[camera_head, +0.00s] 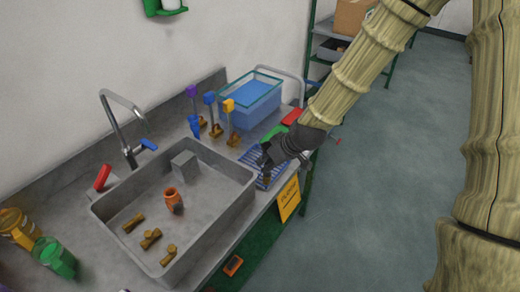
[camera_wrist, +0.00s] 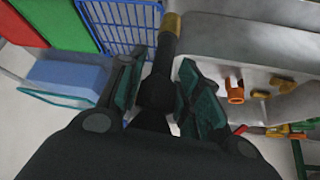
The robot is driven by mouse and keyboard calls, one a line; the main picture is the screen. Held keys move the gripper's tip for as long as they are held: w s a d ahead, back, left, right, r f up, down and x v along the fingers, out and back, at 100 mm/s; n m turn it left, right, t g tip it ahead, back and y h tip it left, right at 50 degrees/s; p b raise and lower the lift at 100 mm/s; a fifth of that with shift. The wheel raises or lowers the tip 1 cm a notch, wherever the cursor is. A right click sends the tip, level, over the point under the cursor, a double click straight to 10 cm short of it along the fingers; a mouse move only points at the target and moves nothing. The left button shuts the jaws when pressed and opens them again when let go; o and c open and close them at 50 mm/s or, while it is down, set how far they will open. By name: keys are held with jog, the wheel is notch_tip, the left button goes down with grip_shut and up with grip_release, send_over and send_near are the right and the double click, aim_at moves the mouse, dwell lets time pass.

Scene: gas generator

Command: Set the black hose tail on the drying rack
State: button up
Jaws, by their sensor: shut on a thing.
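My gripper (camera_head: 268,157) is over the near part of the blue wire drying rack (camera_head: 252,160) on the counter, right of the sink. In the wrist view my gripper (camera_wrist: 158,88) is shut on the black hose tail (camera_wrist: 159,62), whose brass-coloured end (camera_wrist: 171,24) points away from the fingers. In that view the rack (camera_wrist: 125,22) lies just left of this end. In the head view the hose tail is mostly hidden by the gripper. I cannot tell whether it touches the rack.
The grey sink (camera_head: 222,222) holds an orange fitting (camera_head: 173,199) and several brass pieces. Behind the rack stand a blue water tank (camera_head: 252,98), upright coloured-handled valves (camera_head: 231,122), and green and red boards (camera_head: 290,117). A yellow sign (camera_head: 289,199) hangs on the counter's front edge.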

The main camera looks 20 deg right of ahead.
jog(key=w+d+f+p, duration=0.1)
jog(key=w+f+p, duration=0.1)
jog(key=w, duration=0.5)
jog(key=w+d+f+p, duration=0.1)
jog(key=w+f+p, duration=0.2)
jog(key=w+p, duration=0.2)
jog(key=shift+w, duration=1.2)
jog(key=shift+f, duration=0.15)
jog(key=o, duration=1.2)
jog(key=shift+r, duration=0.25)
